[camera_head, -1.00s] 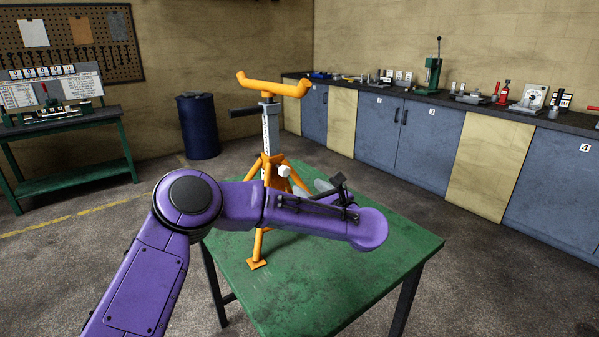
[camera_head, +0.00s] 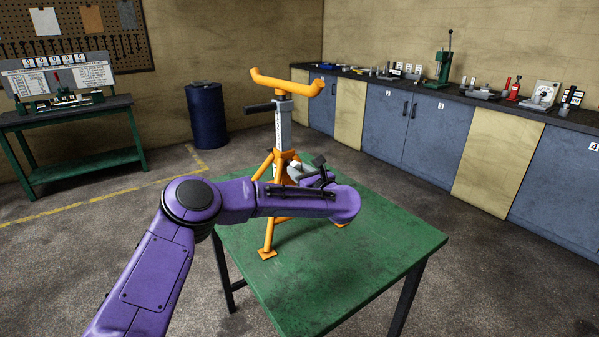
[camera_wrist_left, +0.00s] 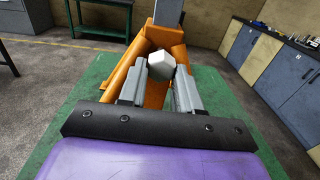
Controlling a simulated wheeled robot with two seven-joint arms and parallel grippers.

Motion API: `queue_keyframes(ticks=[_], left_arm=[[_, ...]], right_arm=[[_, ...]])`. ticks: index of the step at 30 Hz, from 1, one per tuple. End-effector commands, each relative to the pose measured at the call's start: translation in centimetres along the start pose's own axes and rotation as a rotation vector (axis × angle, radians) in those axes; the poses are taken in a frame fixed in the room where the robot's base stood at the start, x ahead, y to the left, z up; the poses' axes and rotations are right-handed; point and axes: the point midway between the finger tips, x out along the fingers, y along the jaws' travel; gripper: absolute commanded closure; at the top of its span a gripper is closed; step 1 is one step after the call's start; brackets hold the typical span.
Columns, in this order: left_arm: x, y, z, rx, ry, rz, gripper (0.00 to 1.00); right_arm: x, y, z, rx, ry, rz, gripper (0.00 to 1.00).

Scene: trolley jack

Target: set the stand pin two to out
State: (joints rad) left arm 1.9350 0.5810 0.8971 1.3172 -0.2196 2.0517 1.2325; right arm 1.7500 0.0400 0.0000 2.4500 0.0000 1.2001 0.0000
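The orange stand (camera_head: 268,238) has a grey upright post (camera_head: 283,125) with an orange cradle on top. It stands on the green table (camera_head: 380,250). A white block-shaped knob (camera_wrist_left: 161,66) sits low on the stand's front, in the left wrist view. I cannot tell whether it is stand pin two. My left gripper (camera_head: 297,172) is at the stand's lower part. In the left wrist view its two grey fingers (camera_wrist_left: 160,72) are apart, with the knob between or just beyond their tips. Any contact is unclear. My right gripper is not in view.
A dark grip (camera_head: 259,108) sticks out left of the post. A blue drum (camera_head: 207,115) and a green workbench (camera_head: 80,170) stand behind on the left. Blue cabinets (camera_head: 430,130) with tools on top line the right wall. The table's front right is clear.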

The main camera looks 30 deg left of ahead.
Motion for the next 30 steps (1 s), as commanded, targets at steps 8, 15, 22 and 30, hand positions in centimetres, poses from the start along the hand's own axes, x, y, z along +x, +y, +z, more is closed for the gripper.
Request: queue_keyframes(ticks=[8, 15, 22, 30], left_arm=[[-2.1, -0.7, -0.5, 0.000, 0.000, -0.006, 1.00], [-3.4, -0.9, -0.1, 0.003, 0.002, -0.005, 1.00], [-3.2, -0.7, -0.1, 0.003, 0.002, -0.002, 0.41], [-3.2, -0.5, -0.1, 0.002, 0.000, 0.001, 0.41]], right_arm=[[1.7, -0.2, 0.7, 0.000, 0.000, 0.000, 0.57], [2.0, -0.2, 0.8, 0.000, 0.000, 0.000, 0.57], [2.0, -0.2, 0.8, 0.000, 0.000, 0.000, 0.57], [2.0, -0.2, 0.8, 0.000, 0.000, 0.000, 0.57]])
